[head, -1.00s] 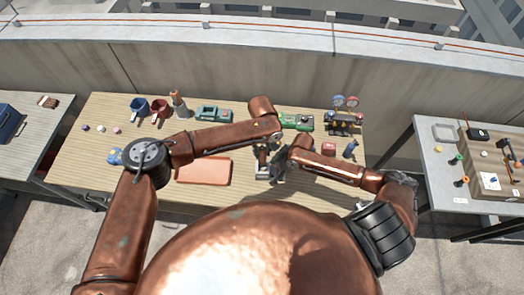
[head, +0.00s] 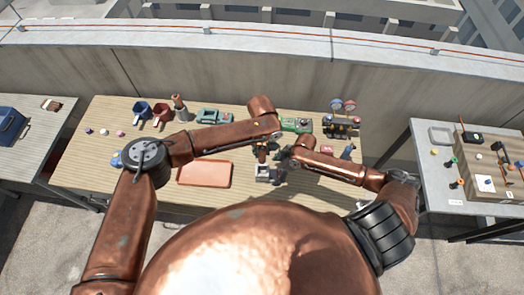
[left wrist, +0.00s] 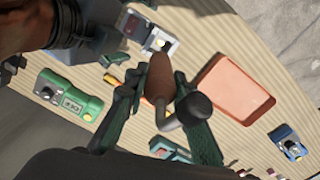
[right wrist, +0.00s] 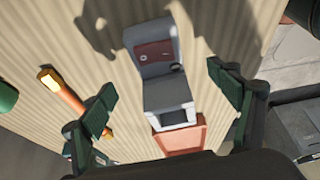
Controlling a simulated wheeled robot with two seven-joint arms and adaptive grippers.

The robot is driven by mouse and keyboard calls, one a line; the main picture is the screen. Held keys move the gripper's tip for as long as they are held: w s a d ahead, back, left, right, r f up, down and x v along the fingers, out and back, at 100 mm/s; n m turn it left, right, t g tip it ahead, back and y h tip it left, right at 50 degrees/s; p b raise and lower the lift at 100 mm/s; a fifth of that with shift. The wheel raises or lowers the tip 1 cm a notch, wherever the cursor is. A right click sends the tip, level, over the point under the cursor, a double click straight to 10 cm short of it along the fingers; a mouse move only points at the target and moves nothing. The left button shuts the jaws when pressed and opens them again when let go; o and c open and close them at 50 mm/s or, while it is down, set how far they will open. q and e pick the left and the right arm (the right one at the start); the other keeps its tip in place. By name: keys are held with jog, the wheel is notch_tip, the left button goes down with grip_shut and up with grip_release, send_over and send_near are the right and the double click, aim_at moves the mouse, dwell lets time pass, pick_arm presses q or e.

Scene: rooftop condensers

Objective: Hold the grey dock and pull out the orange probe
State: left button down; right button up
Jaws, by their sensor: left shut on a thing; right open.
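The grey dock (head: 264,174) stands on the wooden table near its front edge, right of the orange tray. In the right wrist view the dock (right wrist: 166,92) lies between the spread fingers of my right gripper (right wrist: 160,105), which is open and apart from it. My left gripper (left wrist: 165,108) is shut on the orange probe (left wrist: 160,76), a brownish-orange tapered grip with a dark grey ball and a bent metal rod. The probe is clear of the dock (left wrist: 160,42) in the left wrist view. My arms partly hide both grippers in the head view.
The orange tray (head: 204,174) lies left of the dock. An orange-handled tool (right wrist: 66,92) lies beside the dock. Side tables flank the wooden one.

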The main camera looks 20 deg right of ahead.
pick_arm(q)
notch_tip(320, 180, up, 6)
jog(key=p, duration=0.5)
jog(key=shift+r, duration=0.2)
pick_arm(e)
jog(key=v, duration=0.6)
pick_arm(q)
jog(key=shift+f, duration=0.1)
pick_arm(e)
jog(key=shift+f, duration=0.1)
